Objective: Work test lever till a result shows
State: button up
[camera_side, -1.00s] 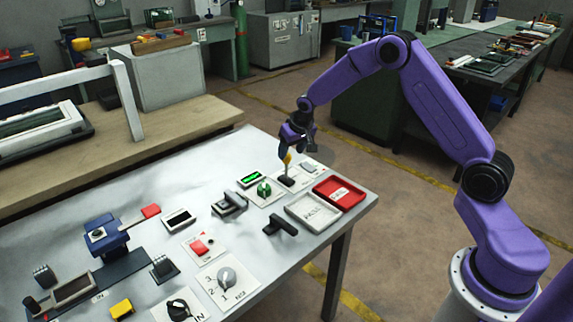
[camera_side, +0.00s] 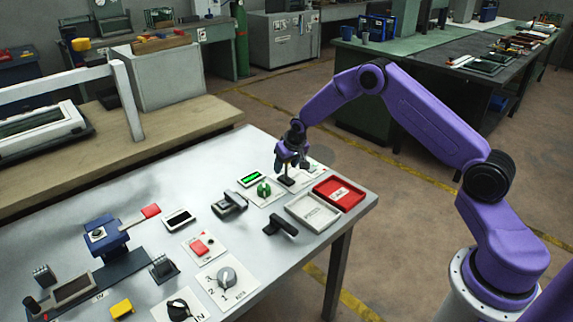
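A small lever with a dark base (camera_side: 286,181) stands on a white plate near the back right of the table. My gripper (camera_side: 287,165) is down at this lever, and its fingers cover the upright handle. The yellow top of the handle is hidden now. I cannot tell whether the fingers are closed on it. Left of it, a small display (camera_side: 250,180) glows green; its text is too small to read. A green knob (camera_side: 264,189) sits just below the display. A second lever with a red grip (camera_side: 150,211) reaches out from a blue device (camera_side: 103,238) at the left.
A red tray (camera_side: 339,194) and a white tray (camera_side: 312,212) lie right of my gripper. A black T-handle (camera_side: 281,225), a grey block (camera_side: 229,204), a red switch (camera_side: 200,247) and rotary knobs (camera_side: 227,277) stand on the grey table. Its back left is clear.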

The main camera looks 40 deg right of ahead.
grip_shut()
jog(key=shift+w, duration=0.15)
jog(key=shift+w+g, duration=0.55)
jog(key=shift+g, duration=0.55)
jog(key=shift+w+f+g, duration=0.25)
jog(key=shift+w+g, duration=0.35)
jog(key=shift+g, duration=0.4)
